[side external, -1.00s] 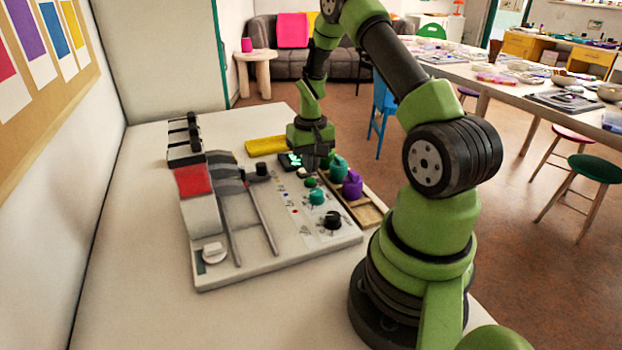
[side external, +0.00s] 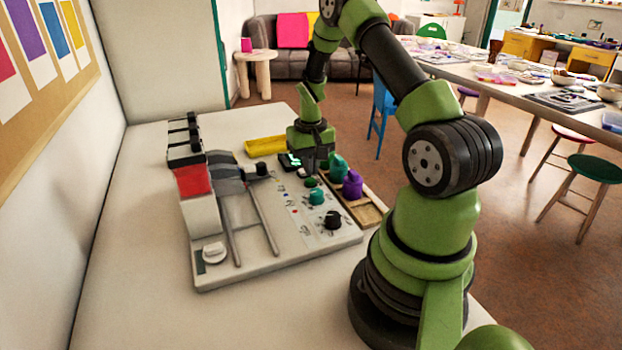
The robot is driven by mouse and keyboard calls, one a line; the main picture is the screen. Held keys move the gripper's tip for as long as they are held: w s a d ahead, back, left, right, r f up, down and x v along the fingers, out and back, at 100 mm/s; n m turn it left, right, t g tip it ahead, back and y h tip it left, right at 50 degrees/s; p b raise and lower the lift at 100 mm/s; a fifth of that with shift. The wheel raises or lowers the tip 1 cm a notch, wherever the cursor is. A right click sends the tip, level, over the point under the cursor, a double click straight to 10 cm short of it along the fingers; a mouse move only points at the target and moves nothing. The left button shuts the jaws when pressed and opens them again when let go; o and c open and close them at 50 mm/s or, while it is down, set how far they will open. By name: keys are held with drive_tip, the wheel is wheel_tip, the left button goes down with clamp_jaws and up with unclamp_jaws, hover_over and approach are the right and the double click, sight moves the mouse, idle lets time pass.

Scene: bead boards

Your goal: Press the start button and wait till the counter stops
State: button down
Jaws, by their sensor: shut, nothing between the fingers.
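The white machine board (side external: 285,262) lies on the table and carries the controls. A small green button (side external: 310,182) sits on its panel near the far right. My gripper (side external: 310,170) is shut and empty, pointing down just above and behind this button. I cannot tell if it touches anything. A small dark display (side external: 289,161) with lit cyan digits sits beside my gripper, partly hidden by it. The digits are too small to read.
A teal knob (side external: 316,197) and a black knob (side external: 333,220) stand nearer on the panel. Right of it, a wooden tray (side external: 368,214) holds a teal piece (side external: 338,167) and a purple piece (side external: 352,184). The table's left side is clear.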

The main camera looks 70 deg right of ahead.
sight(310, 179)
drive_tip(key=shift+f, duration=1.05)
drive_tip(key=shift+r, duration=3.55)
drive_tip(key=a+r+n+t, duration=0.2)
drive_tip(key=a+r+t, duration=0.1)
drive_tip(key=a+r, duration=1.1)
drive_tip(key=s+a+r+n+t+y, duration=0.1)
drive_tip(key=s+a+r+t, duration=0.1)
drive_tip(key=s+a, duration=0.3)
drive_tip(key=s+a+r+n+t+y, duration=0.1)
drive_tip(key=s+a+r+n+t, duration=0.1)
drive_tip(key=s+a+r, duration=0.3)
drive_tip(key=shift+s+a, duration=0.6)
drive_tip(key=shift+a, duration=0.25)
